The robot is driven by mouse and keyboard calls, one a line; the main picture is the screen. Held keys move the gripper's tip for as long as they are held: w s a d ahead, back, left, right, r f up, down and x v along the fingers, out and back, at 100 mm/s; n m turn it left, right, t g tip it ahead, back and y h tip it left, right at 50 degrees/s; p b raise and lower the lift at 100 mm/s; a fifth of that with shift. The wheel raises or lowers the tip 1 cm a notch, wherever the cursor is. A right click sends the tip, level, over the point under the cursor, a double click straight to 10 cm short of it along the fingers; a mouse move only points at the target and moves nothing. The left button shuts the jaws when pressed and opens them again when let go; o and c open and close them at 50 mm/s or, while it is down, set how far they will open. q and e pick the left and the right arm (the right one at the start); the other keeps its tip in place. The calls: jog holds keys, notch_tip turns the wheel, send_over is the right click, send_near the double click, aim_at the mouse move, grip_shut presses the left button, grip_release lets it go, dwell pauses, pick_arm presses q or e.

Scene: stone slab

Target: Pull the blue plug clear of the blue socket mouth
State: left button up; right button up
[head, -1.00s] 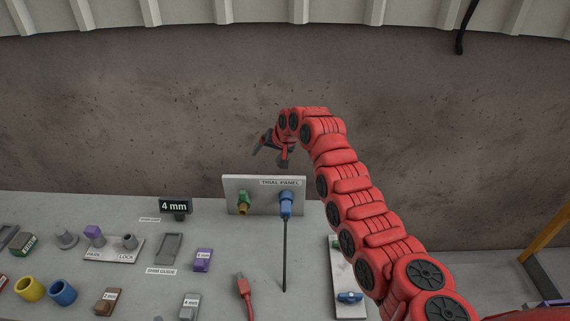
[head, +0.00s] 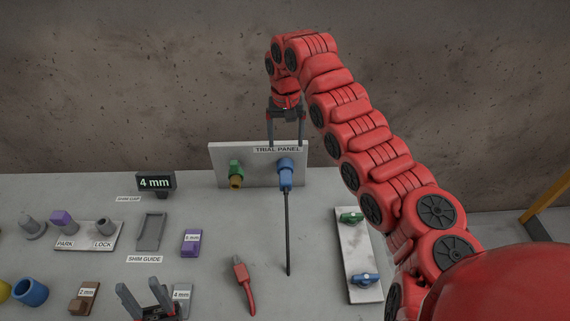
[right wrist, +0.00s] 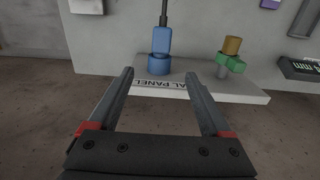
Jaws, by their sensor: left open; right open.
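The blue plug (head: 286,181) sits at the blue socket (head: 286,163) on the upright trial panel (head: 261,178), with a black cable hanging from it down the slab. In the right wrist view the plug (right wrist: 162,42) and the socket (right wrist: 159,65) are beyond the fingertips. My right gripper (head: 286,145) is open and empty, pointing down just above and behind the panel's top edge. Its fingers also show in the right wrist view (right wrist: 160,75), apart from the plug. My left gripper (head: 137,288) is open and empty at the bottom of the head view, low over the slab.
A green connector (head: 235,170) sits left of the blue socket on the panel. A red-handled tool (head: 244,284) lies on the slab. A plate with green and blue valves (head: 357,240) is at right. A 4 mm display (head: 155,183) and several blocks are at left.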

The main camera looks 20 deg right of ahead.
aim_at(285, 170)
notch_tip(285, 170, down, 9)
jog(key=shift+w+a+r+p, duration=0.1)
jog(key=shift+w+a+p, duration=0.05)
jog(key=shift+p, duration=0.35)
jog(key=f+p, duration=0.1)
jog(key=f, duration=0.1)
jog(key=f+p, duration=0.1)
jog(key=f, duration=0.2)
jog(key=shift+d+f, duration=0.2)
jog(key=shift+f, duration=0.1)
jog(key=shift+w+f, duration=0.1)
jog(key=shift+f, duration=0.1)
grip_shut()
